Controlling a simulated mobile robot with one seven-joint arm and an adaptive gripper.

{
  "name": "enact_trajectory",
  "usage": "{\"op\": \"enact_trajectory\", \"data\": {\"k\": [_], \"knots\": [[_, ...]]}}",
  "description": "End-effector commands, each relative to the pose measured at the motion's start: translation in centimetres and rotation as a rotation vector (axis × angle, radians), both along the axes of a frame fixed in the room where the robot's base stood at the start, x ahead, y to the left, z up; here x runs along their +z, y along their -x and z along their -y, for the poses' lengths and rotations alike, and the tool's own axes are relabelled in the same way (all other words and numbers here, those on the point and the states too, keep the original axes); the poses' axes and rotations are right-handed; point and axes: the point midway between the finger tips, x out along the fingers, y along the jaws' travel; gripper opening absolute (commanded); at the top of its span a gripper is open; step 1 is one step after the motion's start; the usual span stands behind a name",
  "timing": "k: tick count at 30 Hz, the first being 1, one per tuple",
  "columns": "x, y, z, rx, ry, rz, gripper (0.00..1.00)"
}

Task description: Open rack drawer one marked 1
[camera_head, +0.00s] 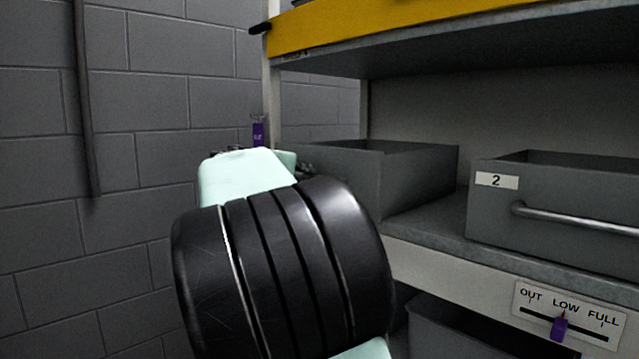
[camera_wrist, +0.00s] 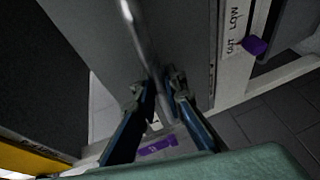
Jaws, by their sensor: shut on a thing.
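A grey open-topped drawer (camera_head: 415,182) sits on the rack shelf left of the drawer marked 2. My black and pale green arm covers its front, so its number and handle are hidden in the head view. In the wrist view a round metal bar handle (camera_wrist: 141,35) runs along a grey drawer front (camera_wrist: 185,45). My gripper (camera_wrist: 160,88) has one finger on each side of this bar and is shut on it near its lower end. No number shows on this drawer front. How far the drawer is out, I cannot tell.
Drawer 2 (camera_head: 560,210) has a label and a bar handle. Below it, a plate marked OUT, LOW, FULL carries a purple slider (camera_head: 559,328). A yellow beam (camera_head: 380,22) edges the shelf above. A block wall (camera_head: 140,100) stands at left.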

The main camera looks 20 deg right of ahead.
Motion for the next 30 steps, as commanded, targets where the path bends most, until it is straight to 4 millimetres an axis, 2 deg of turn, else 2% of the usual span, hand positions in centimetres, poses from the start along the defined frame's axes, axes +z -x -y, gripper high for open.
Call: {"op": "enact_trajectory", "data": {"k": [1,9,18,24,30], "knots": [[-0.7,0.4,-1.7,0.006,-0.003,0.003,0.0],[-0.5,3.5,-10.0,0.006,-0.002,0.001,0.0],[-0.2,6.4,-17.7,0.003,-0.001,-0.002,0.0],[-0.1,7.5,-20.6,-0.001,0.001,-0.002,0.0],[-0.1,7.9,-21.8,-0.003,0.0,-0.002,0.0]]}}
